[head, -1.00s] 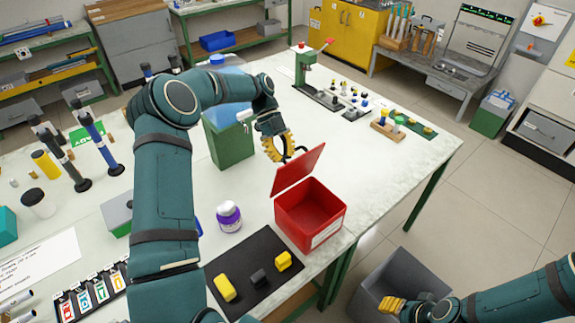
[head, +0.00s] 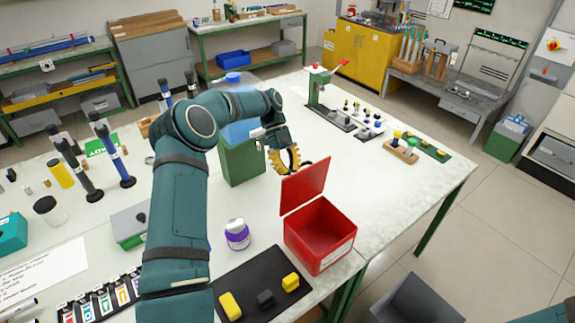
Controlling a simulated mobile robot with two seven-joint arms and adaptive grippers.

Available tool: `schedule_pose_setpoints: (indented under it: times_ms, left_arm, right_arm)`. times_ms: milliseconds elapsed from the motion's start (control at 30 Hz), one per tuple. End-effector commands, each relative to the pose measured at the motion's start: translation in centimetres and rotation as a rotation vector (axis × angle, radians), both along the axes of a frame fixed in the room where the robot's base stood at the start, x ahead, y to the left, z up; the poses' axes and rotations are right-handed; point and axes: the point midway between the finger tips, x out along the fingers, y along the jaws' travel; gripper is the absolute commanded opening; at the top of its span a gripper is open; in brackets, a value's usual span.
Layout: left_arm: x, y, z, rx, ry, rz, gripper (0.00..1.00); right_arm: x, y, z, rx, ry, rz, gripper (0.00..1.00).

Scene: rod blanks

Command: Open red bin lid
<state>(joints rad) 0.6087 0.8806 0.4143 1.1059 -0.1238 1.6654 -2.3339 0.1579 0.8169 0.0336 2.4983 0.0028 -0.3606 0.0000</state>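The red bin (head: 321,243) stands near the table's front right edge, with a white label on its front. Its lid (head: 304,186) is tilted up steeply at the back left side of the bin, and the inside shows empty. My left gripper (head: 289,165), with yellow fingers, is behind the lid, close to its top edge. I cannot tell whether it touches the lid. Its fingertips are partly hidden, so how far they are apart does not show. My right gripper is out of view; only part of my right arm shows at the bottom right corner.
A black mat (head: 255,275) with two yellow blocks and a dark one lies left of the bin. A purple-and-white jar (head: 237,234) stands behind the mat. A grey bin (head: 413,300) is on the floor. The table right of the lid is clear.

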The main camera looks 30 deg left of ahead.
Motion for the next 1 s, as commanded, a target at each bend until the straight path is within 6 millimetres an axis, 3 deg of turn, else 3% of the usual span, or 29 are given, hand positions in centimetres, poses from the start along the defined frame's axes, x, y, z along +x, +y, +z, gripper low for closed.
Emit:
schedule_pose_setpoints:
  times_ms: [600, 1000]
  left_arm:
    - [2.5, 3.7, 4.6, 0.000, -0.002, 0.000, 0.00]
    - [2.7, 4.3, 5.4, 0.000, 0.000, 0.000, 0.00]
  right_arm:
    - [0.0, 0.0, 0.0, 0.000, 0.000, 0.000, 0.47]
    - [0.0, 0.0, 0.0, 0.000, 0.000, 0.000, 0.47]
